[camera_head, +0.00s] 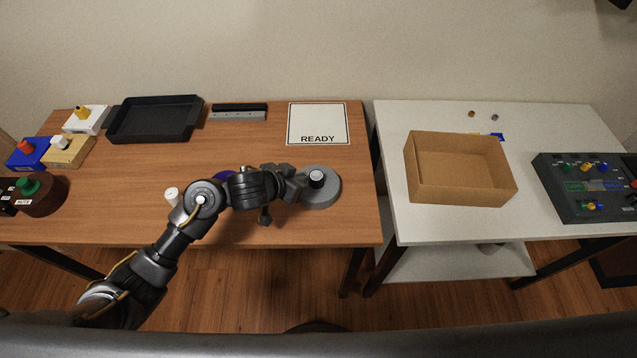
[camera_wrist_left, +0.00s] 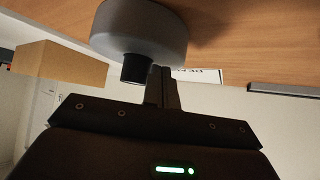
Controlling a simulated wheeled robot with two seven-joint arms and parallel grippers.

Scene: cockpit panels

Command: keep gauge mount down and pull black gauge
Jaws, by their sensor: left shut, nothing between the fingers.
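The gauge mount (camera_head: 328,190) is a round grey base standing on the wooden table near its right end. The black gauge (camera_head: 316,179) stands upright on top of it. In the left wrist view, which is upside down, the grey mount (camera_wrist_left: 150,35) and the black gauge (camera_wrist_left: 135,69) fill the top middle. My left gripper (camera_head: 303,184) is shut and empty, reaching in from the left. Its fingers (camera_wrist_left: 161,70) are right beside the gauge, close to the mount. I cannot tell whether they touch. My right gripper is not in view.
A READY sheet (camera_head: 318,122) and black tray (camera_head: 155,119) lie behind. Coloured-knob blocks (camera_head: 68,151) stand at the left. A cardboard box (camera_head: 462,185) and a control panel (camera_head: 585,205) are on the white table.

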